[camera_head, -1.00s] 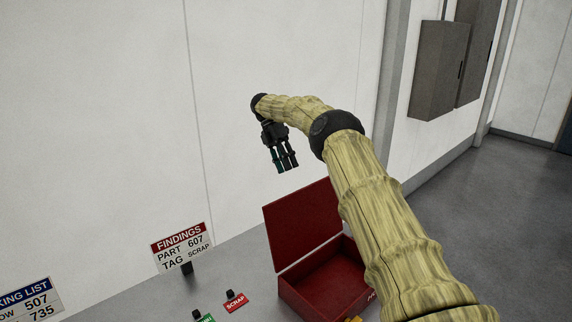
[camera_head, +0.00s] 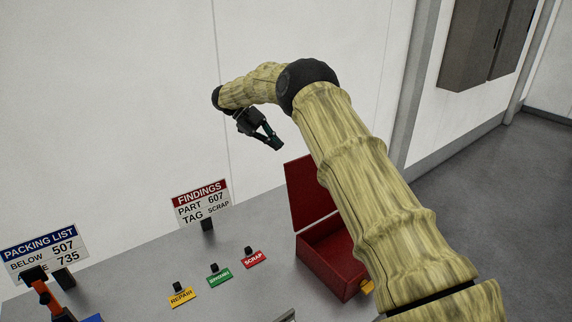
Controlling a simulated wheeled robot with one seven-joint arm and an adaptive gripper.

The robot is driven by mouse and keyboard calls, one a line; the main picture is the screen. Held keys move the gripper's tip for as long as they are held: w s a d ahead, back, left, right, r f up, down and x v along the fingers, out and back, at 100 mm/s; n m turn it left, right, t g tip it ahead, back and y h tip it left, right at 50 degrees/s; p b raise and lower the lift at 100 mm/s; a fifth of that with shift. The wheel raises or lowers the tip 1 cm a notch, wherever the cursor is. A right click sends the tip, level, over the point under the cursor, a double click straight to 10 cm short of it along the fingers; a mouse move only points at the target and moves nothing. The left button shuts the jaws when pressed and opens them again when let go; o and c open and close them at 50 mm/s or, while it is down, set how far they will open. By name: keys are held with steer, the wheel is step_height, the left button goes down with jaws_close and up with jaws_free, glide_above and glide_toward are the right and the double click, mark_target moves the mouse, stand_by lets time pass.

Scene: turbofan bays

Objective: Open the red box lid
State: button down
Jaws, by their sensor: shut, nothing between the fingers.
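The red box (camera_head: 326,262) stands on the grey table, partly hidden behind my arm. Its lid (camera_head: 308,194) is raised and stands upright at the back of the box, so the inside shows. My gripper (camera_head: 277,144) is in the air above and to the left of the lid, apart from it. Its fingers are together and hold nothing.
A findings sign (camera_head: 202,202) and a packing list sign (camera_head: 45,252) stand on the table (camera_head: 150,258). Repair (camera_head: 182,297), green (camera_head: 220,277) and scrap (camera_head: 254,260) tags lie left of the box. An orange and black object (camera_head: 46,294) is at the lower left. A white wall is behind.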

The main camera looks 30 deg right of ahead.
steer(key=s+a+f+m+t+h+b, duration=0.2)
steer(key=a+m+t+h+b, duration=0.25)
steer(key=m, duration=1.35)
steer(key=s+a+f+m+t+h+b, duration=0.2)
steer(key=a+m+h, duration=0.45)
steer(key=m, duration=1.15)
steer(key=s+d+r+g+p, duration=0.1)
steer(key=s+d+p, duration=0.3)
steer(key=d, duration=0.7)
steer(key=shift+r+p, duration=0.35)
steer(key=shift+p, duration=0.3)
steer(key=shift+s, duration=0.1)
steer(key=shift+s+d, duration=0.1)
